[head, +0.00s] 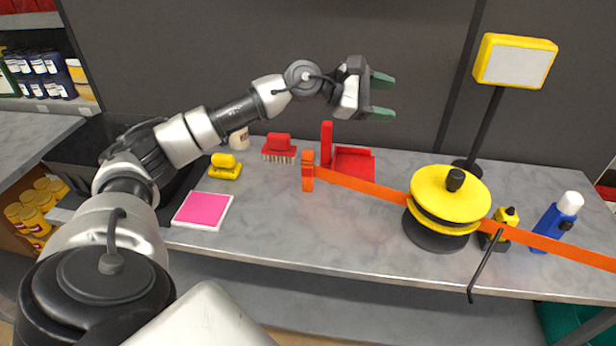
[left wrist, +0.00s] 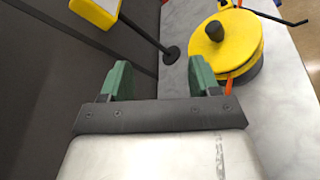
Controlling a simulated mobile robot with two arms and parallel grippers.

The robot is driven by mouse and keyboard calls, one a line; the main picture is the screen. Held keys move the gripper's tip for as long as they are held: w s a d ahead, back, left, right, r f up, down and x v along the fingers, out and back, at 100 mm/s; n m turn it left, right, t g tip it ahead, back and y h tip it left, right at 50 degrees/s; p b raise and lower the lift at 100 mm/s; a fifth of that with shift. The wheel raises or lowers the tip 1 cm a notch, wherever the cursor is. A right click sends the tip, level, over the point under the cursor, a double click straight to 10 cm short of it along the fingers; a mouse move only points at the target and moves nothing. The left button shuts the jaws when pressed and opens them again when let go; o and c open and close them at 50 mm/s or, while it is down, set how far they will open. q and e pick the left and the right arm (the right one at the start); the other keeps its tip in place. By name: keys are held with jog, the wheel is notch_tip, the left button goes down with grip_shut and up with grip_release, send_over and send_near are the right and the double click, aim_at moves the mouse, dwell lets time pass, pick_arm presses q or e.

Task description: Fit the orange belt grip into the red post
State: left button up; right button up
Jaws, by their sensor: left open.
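The orange belt grip (head: 307,172) is an upright orange block on the grey bench, at the left end of a long orange belt (head: 360,186). A red upright (head: 326,145), seemingly the red post, stands just behind the grip beside a flat red piece (head: 354,162). The grip appears apart from it. My left gripper (head: 384,97) is open and empty, high above the back of the bench, right of the red upright. Its green fingers also show in the left wrist view (left wrist: 160,80). My right gripper is out of view.
A yellow-framed panel (head: 515,61) stands on a thin pole behind the pump. A blue bottle (head: 555,225) and small yellow-and-black device (head: 505,217) are at right.

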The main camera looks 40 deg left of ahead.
pick_arm(q)
jog(key=s+a+f+m+g+y, duration=0.2)
jog(key=a+f+m+g+y, duration=0.25)
jog(key=f+m, duration=0.35)
jog(key=m+g+y+b, duration=0.25)
jog(key=m+y, duration=0.25)
jog(key=y, duration=0.3)
send_near(308, 152)
notch_tip(308, 152, down, 2)
jog(key=shift+m+y, duration=0.25)
jog(key=shift+m, duration=0.05)
jog(key=x, duration=0.2)
jog(key=p+x, duration=0.1)
jog(key=x, duration=0.2)
jog(key=shift+w+f+p, duration=0.2)
jog(key=shift+w+p, duration=0.1)
jog(key=shift+w, duration=0.05)
jog(key=p+x, duration=0.1)
jog(key=x, duration=0.3)
jog(key=shift+p, duration=0.35)
jog(key=shift+w+a+f, duration=0.15)
jog(key=shift+f, duration=0.4)
jog(key=c, duration=1.1)
jog(key=shift+r, duration=0.15)
